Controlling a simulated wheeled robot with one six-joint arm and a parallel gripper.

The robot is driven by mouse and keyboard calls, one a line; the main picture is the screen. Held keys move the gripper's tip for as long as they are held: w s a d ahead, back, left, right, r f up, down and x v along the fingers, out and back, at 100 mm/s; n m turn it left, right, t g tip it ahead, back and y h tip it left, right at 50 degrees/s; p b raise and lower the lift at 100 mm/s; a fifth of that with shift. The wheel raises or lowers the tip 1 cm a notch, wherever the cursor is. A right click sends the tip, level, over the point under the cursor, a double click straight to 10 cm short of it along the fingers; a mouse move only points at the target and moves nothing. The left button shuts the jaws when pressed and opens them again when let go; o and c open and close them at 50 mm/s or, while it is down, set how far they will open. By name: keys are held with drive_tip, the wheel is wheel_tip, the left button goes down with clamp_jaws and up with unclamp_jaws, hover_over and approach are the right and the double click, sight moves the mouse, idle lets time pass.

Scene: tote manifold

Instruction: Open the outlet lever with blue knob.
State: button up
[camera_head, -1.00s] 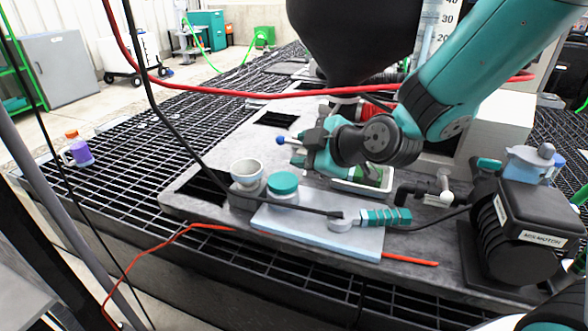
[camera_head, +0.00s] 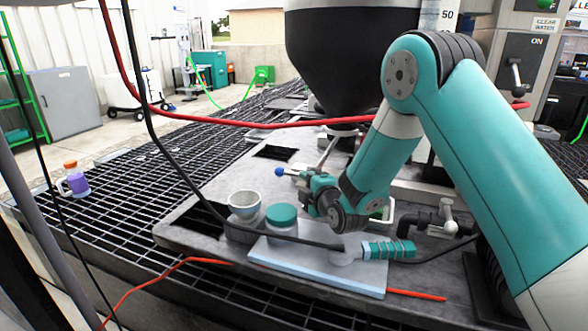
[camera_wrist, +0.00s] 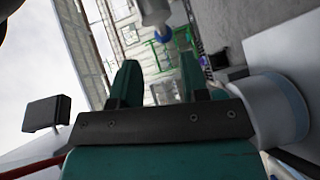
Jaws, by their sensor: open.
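The blue knob (camera_head: 280,171) sits at the left end of a pale lever below the black hopper. It also shows in the wrist view (camera_wrist: 163,37), at the end of a pale grey shaft (camera_wrist: 155,12). My gripper (camera_wrist: 158,78) is open, with its two teal fingers apart and nothing between them. The knob appears beyond the fingertips, near the upper middle of the wrist view, and looks apart from them. In the head view my gripper (camera_head: 308,180) is just right of the knob; the wrist hides part of the lever and outlet.
A grey-handled valve (camera_head: 448,214) is to the right. Open grating lies left.

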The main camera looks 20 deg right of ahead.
sight(293, 175)
drive_tip(key=x, duration=0.8)
clamp_jaws()
